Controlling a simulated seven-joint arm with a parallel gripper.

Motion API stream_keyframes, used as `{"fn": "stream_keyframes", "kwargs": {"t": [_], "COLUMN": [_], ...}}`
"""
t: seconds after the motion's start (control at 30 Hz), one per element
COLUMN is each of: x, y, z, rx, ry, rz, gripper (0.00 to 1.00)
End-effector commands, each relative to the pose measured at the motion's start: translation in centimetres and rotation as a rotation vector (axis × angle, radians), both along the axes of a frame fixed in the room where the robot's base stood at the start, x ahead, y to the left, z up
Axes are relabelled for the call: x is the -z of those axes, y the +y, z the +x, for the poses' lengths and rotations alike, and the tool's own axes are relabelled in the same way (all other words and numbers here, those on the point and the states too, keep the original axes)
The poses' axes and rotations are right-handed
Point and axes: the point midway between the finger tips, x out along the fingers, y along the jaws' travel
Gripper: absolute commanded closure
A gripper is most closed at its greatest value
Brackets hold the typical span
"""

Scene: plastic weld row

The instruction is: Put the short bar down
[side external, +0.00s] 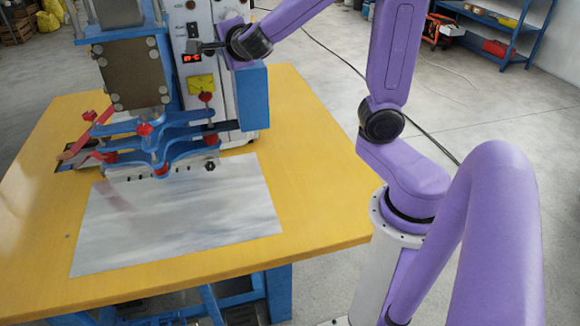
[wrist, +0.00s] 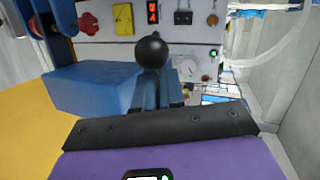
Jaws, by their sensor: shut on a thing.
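My gripper (side external: 207,46) is in front of the machine's panel, level with its red display, above and left of the blue box. In the wrist view its dark blue-grey fingers (wrist: 155,92) are together just below a black ball knob (wrist: 152,50). The fingers are shut on what looks like the short bar that carries this knob. The bar's shaft is mostly hidden by the fingers, so I cannot tell its tilt. In the side view the bar is too small to make out clearly.
The blue box (side external: 252,97) is close under my wrist. The welding machine's panel (wrist: 205,50) stands behind the knob. A blue clamp frame (side external: 165,150) with red knobs sits over a grey sheet (side external: 180,220) on the yellow table (side external: 320,215). The table's right side is clear.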

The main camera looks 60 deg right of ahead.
Motion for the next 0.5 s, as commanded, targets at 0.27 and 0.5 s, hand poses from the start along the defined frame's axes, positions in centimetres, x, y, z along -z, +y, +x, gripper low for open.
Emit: {"fn": "stream_keyframes", "kwargs": {"t": [0.27, 0.5], "x": [-0.2, 2.3], "y": [-2.6, -3.1], "z": [-6.3, -11.0], "rx": [0.300, 0.518], "ry": [0.003, 0.011], "rz": [-0.020, -0.049], "gripper": [1.00, 1.00]}}
